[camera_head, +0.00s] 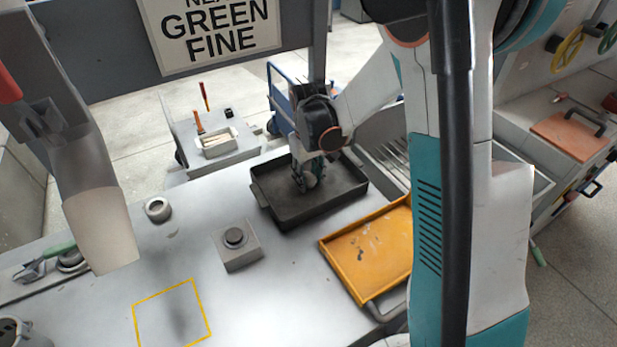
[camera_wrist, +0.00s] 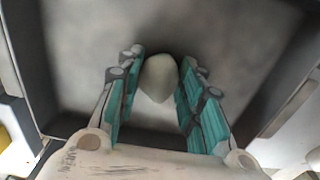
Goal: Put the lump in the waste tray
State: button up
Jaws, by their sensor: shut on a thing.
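My gripper (camera_head: 308,178) is down over the black, high-walled tray (camera_head: 292,222) on the grey table. It is shut on the lump, a pale, rounded grey-white piece that shows small between the fingers in the head view. In the wrist view the lump (camera_wrist: 160,78) sits between the teal fingers of my gripper (camera_wrist: 159,68), near their tips. The tray's grey floor (camera_wrist: 85,30) lies behind it there. I cannot tell whether the lump touches that floor. No label shows on the tray.
A shallow orange tray (camera_head: 368,255) lies right of the black tray. A small block with a round knob (camera_head: 236,246) and a pale ring (camera_head: 158,209) stand to the left. A spout-like hood (camera_head: 100,225) hangs at left. A yellow-outlined square (camera_head: 172,312) is bare.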

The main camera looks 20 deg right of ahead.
aim_at(309, 175)
jog(key=shift+f, duration=0.1)
jog(key=o, duration=1.1)
notch_tip(309, 175, up, 12)
jog(key=p, duration=0.4)
jog(key=s+r+m+t, duration=0.1)
jog(key=s+r+t, duration=0.3)
jog(key=s+r, duration=0.65)
jog(key=shift+s+r+m+t, duration=0.15)
jog(key=shift+s+t, duration=0.4)
jog(key=shift+s, duration=1.25)
jog(key=shift+s+m+t, duration=0.25)
jog(key=shift+s+t, duration=0.25)
jog(key=shift+s, duration=1.35)
jog(key=shift+s+r+m+t, duration=0.15)
jog(key=shift+s+t, duration=0.4)
jog(key=shift+s, duration=1.25)
